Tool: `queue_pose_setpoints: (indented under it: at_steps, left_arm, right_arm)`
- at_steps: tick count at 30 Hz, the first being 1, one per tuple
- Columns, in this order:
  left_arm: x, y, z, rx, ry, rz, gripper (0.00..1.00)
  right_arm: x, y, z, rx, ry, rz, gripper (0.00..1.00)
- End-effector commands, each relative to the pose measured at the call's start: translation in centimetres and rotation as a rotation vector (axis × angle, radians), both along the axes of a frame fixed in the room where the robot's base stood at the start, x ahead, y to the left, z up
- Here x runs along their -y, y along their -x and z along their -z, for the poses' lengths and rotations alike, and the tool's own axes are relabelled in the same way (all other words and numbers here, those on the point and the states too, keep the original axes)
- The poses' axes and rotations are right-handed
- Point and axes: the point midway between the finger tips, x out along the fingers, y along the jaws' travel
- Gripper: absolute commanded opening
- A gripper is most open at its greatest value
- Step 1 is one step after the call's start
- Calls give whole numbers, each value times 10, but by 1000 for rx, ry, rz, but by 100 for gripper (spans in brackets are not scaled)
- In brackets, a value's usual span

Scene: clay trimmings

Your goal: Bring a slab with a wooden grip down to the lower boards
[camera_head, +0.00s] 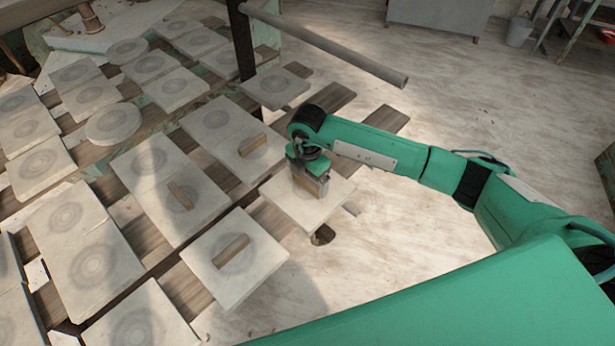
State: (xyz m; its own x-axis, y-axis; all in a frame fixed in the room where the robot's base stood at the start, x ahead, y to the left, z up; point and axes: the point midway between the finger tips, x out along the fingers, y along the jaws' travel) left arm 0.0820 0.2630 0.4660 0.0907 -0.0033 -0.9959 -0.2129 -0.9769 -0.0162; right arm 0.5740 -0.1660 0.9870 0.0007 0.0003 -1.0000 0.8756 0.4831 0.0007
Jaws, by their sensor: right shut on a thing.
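My right gripper (311,185) is shut on the wooden grip of a pale square slab (308,210). This slab is level at the right end of the rack, partly covered by the gripper; I cannot tell whether it touches the boards below. Other slabs with wooden grips lie to the left: one in front (217,270), one further left (163,213) and one behind (226,145). Bare wooden boards (385,119) stick out at the right of the rack. I cannot tell clearly which boards are the lower ones. My left gripper is out of view.
Several slabs without grips, some square (170,88) and some round (113,124), crowd the rack on the left. A grey pipe (330,50) on a dark post crosses above the rear boards. The floor (400,240) to the right is open. A bucket (519,31) stands at the back.

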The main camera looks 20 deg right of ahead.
Motion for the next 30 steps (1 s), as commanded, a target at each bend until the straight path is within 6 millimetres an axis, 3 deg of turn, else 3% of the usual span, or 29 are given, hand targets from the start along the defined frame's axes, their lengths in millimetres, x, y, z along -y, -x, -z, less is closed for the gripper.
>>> queue_pose_setpoints:
  at_steps: [29, 30]
  left_arm:
    - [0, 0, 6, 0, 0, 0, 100]
    - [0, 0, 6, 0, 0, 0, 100]
  right_arm:
    - [0, -1, 5, 3, -1, 0, 63]
    - [0, -1, 5, 3, -1, 0, 99]
